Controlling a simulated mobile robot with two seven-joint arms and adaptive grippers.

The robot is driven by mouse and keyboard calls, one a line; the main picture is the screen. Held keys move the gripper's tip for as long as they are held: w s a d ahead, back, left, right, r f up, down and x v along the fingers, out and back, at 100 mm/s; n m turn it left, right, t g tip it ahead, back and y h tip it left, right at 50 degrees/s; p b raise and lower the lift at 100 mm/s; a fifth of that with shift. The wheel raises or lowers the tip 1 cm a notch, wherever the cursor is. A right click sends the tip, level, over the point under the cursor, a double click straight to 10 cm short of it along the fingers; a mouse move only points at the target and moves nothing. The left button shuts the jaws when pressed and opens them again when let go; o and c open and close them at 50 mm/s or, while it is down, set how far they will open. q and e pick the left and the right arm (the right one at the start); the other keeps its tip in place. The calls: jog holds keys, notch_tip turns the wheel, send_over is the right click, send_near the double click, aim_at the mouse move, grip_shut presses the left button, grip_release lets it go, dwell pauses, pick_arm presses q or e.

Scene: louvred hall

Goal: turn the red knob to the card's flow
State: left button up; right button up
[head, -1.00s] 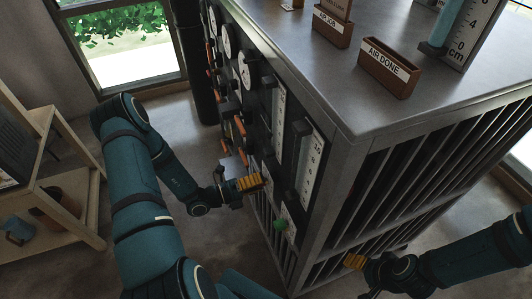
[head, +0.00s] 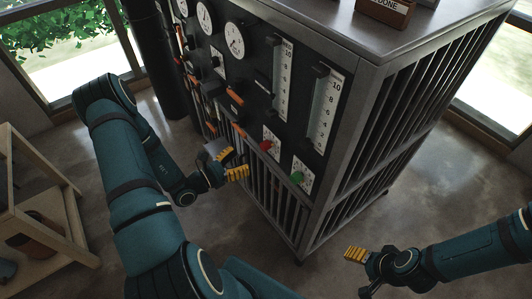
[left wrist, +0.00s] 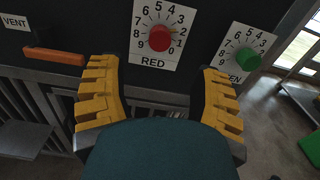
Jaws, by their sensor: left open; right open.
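The red knob (head: 265,146) sits on a white number plate on the panel's lower front. In the left wrist view the red knob (left wrist: 160,38) is near the top middle, above the word RED; its exact setting is hard to read. My left gripper (head: 231,163) is open and empty, just left of the knob and apart from it. In the left wrist view my left gripper (left wrist: 160,92) has its yellow fingers spread, with the knob between and beyond them. My right gripper (head: 355,253) is open and empty, right of the cabinet. I see no readable card.
The green knob (head: 297,177) is right of and below the red one. Two scaled flow tubes (head: 325,108) stand above. An orange lever (left wrist: 54,57) is left of the red plate. A brown holder (head: 385,13) sits on the cabinet top. A wooden shelf (head: 65,225) stands at left.

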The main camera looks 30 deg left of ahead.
aim_at(262, 148)
pick_arm(q)
jog(key=shift+m, duration=0.3)
jog(key=shift+b+x, duration=0.4)
jog(key=shift+x, duration=3.65)
jog(key=shift+x, duration=0.85)
grip_shut()
